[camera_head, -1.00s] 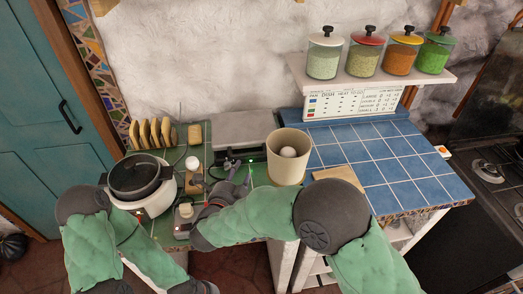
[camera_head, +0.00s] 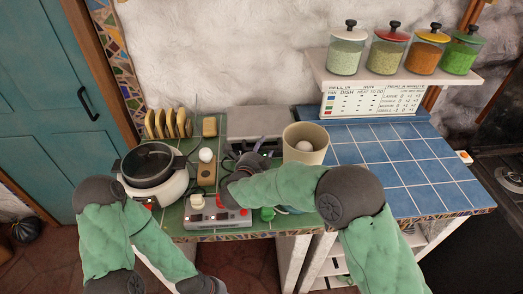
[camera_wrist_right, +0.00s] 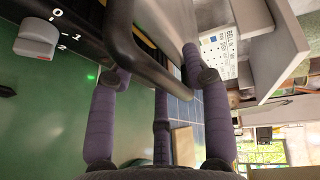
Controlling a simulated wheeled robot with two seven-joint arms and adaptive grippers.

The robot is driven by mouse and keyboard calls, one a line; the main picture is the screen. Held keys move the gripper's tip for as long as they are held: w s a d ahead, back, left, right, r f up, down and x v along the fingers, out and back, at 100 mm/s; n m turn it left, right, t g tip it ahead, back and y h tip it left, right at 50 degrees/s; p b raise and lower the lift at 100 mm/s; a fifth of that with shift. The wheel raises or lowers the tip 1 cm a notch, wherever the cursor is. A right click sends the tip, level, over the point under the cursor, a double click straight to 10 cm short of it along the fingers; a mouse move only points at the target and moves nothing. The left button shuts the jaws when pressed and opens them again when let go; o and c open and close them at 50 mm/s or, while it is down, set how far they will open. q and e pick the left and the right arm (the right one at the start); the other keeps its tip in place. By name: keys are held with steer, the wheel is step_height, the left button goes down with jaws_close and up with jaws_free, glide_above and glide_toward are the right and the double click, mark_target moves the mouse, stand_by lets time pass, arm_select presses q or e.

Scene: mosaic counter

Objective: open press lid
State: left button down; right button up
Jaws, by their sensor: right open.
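The press (camera_head: 252,120) is a grey, flat-topped unit at the back of the green counter, against the wall; its lid looks down. My right gripper (camera_head: 262,148) is in front of it, and my forearm hides part of its front. In the right wrist view, the press's dark bar handle (camera_wrist_right: 128,45) runs between the spread purple fingers of the right gripper (camera_wrist_right: 155,75). The fingers are open, and I cannot tell whether they touch the bar. A grey dial (camera_wrist_right: 37,40) marked 0, 1, 2 and a green light show beside it.
A beige bin (camera_head: 305,145) with a white round item stands right of the gripper. A control box (camera_head: 218,217) lies below my right wrist. A pot cooker (camera_head: 155,178) and a toast rack (camera_head: 168,124) stand left. The blue tiled counter (camera_head: 400,170) is mostly clear.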

jaws_close()
steer(key=shift+r, duration=0.1)
